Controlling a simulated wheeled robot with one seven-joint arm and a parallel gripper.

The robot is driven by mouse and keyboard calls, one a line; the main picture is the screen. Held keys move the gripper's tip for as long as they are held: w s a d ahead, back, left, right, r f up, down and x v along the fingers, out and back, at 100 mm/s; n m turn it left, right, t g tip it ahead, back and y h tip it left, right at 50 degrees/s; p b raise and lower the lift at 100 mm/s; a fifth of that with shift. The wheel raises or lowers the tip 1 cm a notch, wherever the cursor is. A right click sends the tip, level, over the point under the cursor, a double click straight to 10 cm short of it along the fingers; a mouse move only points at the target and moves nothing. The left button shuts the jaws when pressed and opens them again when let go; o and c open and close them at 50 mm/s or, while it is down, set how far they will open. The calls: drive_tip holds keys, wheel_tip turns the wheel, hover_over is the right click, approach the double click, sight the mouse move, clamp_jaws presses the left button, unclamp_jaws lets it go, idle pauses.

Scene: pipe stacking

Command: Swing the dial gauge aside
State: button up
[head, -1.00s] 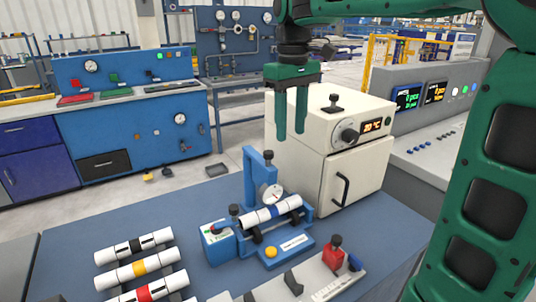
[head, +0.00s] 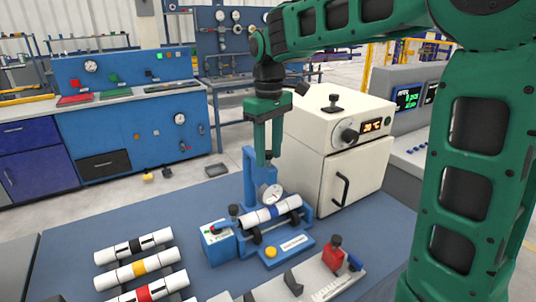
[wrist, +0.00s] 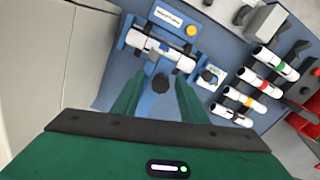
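The dial gauge (head: 271,194) has a round white face and hangs from a blue post (head: 249,180) on the blue fixture. A white pipe with a blue band (head: 257,216) lies across the fixture below the gauge; it also shows in the wrist view (wrist: 175,57). My gripper (head: 267,160) is above the gauge with its fingers pointing down. It is open. In the wrist view a dark knob (wrist: 160,84) on the gauge arm shows between the two spread fingers. I cannot tell whether the fingertips reach down to the knob's height.
The cream oven (head: 330,145) stands close right of the fixture. White pipes with coloured bands (head: 139,268) lie on a rack at the front left. A grey plate with a red clamp (head: 334,254) is at the front. The blue bench top (head: 110,222) behind the rack is clear.

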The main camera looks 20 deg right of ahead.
drive_tip(key=shift+f, duration=0.45)
clamp_jaws()
drive_tip(key=shift+d, duration=0.1)
drive_tip(key=shift+d, duration=0.15)
